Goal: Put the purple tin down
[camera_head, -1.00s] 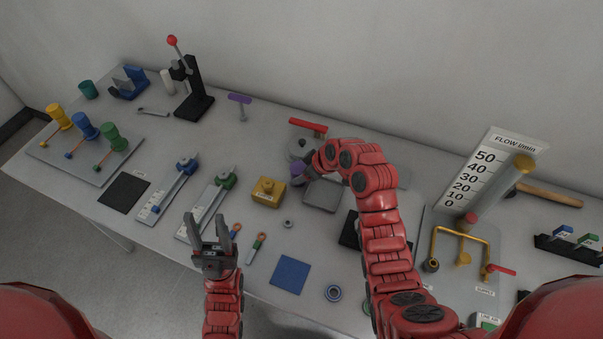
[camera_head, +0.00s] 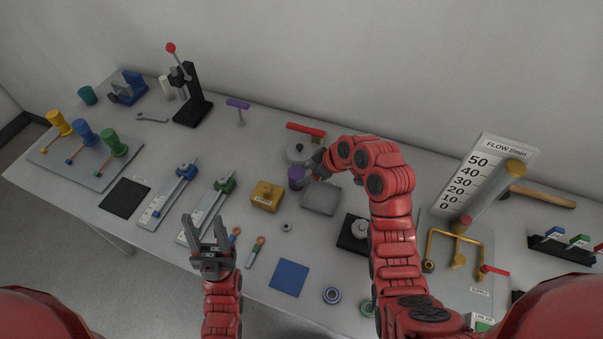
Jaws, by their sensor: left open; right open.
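The purple tin (camera_head: 296,178) stands at the middle of the table, between the yellow block and the grey square tray (camera_head: 321,199). It looks upright. My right gripper (camera_head: 312,171) is just to the right of the tin, partly hidden behind its own arm. Its jaws are open, and I cannot tell whether a finger touches the tin. My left gripper (camera_head: 210,232) is open and empty near the front edge of the table, fingers pointing away from me.
A yellow block (camera_head: 267,196) is left of the tin, and a grey round pot (camera_head: 300,152) with a red-handled part (camera_head: 306,129) is behind it. A blue mat (camera_head: 289,278) lies in front. The flow gauge (camera_head: 478,180) stands at right.

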